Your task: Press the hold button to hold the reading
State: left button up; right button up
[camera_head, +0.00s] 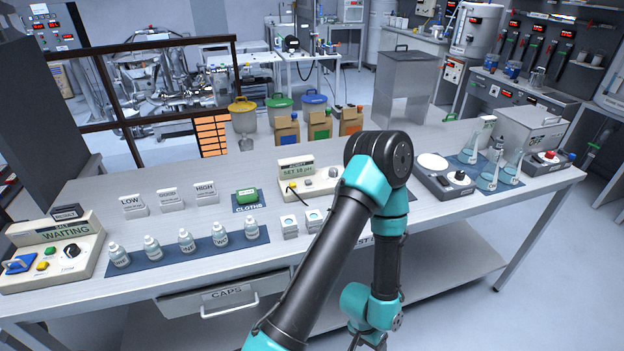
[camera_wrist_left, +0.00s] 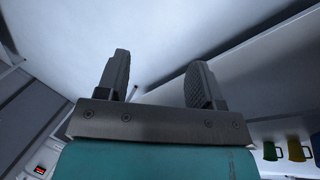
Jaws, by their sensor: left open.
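No button reads clearly as "hold" at this size. A beige meter (camera_head: 308,179) at the middle of the table has a screen that seems to read "SET 18 pH" and small controls; my arm partly covers its right side. A beige console (camera_head: 52,250) at the left reads "WAITING" and has a blue handle, a green button (camera_head: 50,251), a yellow button (camera_head: 42,266) and a black knob (camera_head: 72,250). My left gripper (camera_wrist_left: 163,85) is open and empty in the left wrist view, apart from both devices. My right gripper is not in view.
Several small bottles (camera_head: 186,240) stand on a dark mat. Label blocks, a green cloth (camera_head: 247,196) and two small cubes (camera_head: 289,226) lie between the devices. Flasks (camera_head: 488,176) and a scale (camera_head: 432,162) stand at the right. My arm rises in front of the table.

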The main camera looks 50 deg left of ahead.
pick_arm(q)
grip_shut()
dwell(0.3)
dwell(1.2)
